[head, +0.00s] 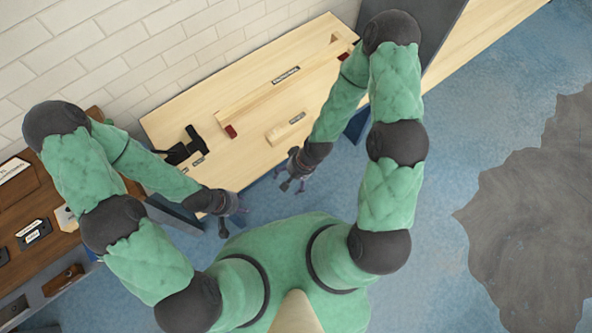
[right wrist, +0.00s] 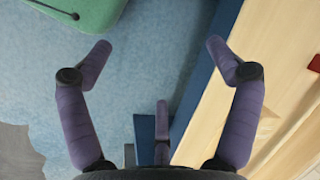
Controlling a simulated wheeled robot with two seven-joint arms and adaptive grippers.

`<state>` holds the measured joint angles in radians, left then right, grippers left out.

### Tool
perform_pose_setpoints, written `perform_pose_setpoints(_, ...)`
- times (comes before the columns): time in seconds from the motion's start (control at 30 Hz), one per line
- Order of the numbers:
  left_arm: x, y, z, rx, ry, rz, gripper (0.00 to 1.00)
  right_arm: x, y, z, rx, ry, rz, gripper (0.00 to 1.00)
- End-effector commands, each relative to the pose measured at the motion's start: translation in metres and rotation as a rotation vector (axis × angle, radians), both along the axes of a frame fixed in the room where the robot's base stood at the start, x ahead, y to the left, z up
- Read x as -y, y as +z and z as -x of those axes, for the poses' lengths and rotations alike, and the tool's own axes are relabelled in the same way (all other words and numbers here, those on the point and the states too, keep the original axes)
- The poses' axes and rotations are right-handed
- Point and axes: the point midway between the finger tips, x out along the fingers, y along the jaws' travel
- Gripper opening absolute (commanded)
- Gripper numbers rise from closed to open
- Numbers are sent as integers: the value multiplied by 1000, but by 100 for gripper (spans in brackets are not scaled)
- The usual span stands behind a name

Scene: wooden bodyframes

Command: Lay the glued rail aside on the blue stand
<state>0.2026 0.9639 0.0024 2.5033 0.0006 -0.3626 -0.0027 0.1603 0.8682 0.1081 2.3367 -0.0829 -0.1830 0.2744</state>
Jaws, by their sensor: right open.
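A long pale wooden rail (head: 270,95) lies on the light wooden bench (head: 165,125), with a red block (head: 230,131) near its left end and another red block (head: 343,57) near its right end. I cannot tell whether it is glued. My right gripper (head: 291,183) is open and empty in front of the bench; its spread fingers also show in the right wrist view (right wrist: 158,60). My left gripper (head: 234,212) hangs in front of the bench's left part, fingers apparently spread and empty. A blue panel (head: 358,124) shows beside my right forearm; I cannot tell whether it is the blue stand.
A short labelled wooden piece (head: 285,130) lies on the bench near its front edge. A black tool (head: 185,148) stands at the bench's left end. A dark brown table (head: 60,245) with small items is at the left. Blue floor (head: 490,110) is open at the right.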

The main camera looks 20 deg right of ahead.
Motion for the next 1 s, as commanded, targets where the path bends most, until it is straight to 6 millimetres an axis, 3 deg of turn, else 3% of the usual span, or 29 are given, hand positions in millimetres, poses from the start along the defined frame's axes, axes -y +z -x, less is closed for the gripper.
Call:
perform_pose_setpoints(0.03,0,0,0,0,0,0,40,1,-3,14,12,33,2,90)
perform_pose_setpoints(0.2,0,0,0,0,0,0,40,5,-7,37,60,116,19,90)
perform_pose_setpoints(1.0,0,0,0,0,0,0,40,6,-7,40,73,136,24,90)
